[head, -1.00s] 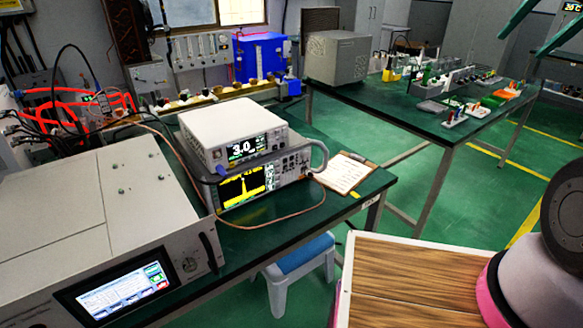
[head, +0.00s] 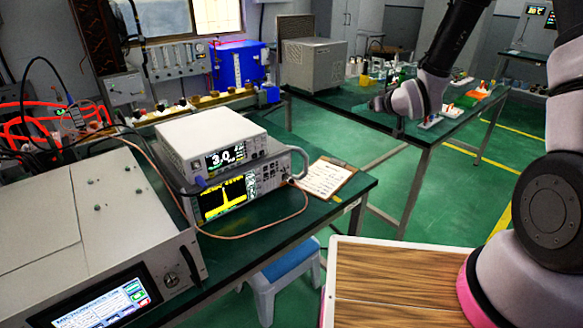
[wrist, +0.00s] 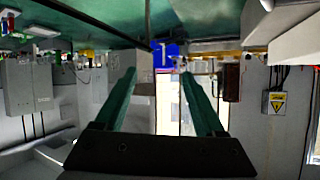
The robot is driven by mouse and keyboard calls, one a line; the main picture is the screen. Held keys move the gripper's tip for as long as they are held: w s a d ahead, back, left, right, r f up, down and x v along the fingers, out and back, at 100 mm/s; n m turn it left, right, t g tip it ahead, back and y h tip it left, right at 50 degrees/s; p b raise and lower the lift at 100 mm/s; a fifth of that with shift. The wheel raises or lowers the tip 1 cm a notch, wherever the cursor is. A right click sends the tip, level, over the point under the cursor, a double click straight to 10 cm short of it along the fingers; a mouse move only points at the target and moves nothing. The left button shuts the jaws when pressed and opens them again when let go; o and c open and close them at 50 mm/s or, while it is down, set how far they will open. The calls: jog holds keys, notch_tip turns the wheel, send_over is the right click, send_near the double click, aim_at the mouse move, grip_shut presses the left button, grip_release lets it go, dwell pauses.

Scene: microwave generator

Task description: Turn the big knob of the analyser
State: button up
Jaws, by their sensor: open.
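The analyser (head: 224,197) is the lower of two stacked instruments on the near green bench in the head view, with a yellow trace on its screen and a grey carrying handle. Its small controls sit right of the screen; I cannot clearly single out the big knob. My gripper (wrist: 160,76) is open and empty in the wrist view, its two green fingers apart. In the head view my arm's end is at upper right, well away from the analyser; the fingertips are hard to make out there. The analyser is not recognisable in the wrist view.
A white instrument (head: 212,138) rests on the analyser. A large grey unit (head: 75,215) with a screen and a knob (head: 171,279) stands at left. A brown cable loops before the analyser. A clipboard (head: 326,178) lies right of it. A blue-topped stool (head: 280,268) stands below.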

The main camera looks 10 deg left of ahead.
jog(key=s+a+f+n+y, duration=0.2)
jog(key=s+a+f+y, duration=0.25)
jog(key=a+f, duration=0.6)
jog(key=y, duration=0.4)
send_near(287, 164)
jog(key=shift+t, duration=0.3)
jog(key=x, duration=0.8)
jog(key=shift+f, duration=0.1)
grip_shut()
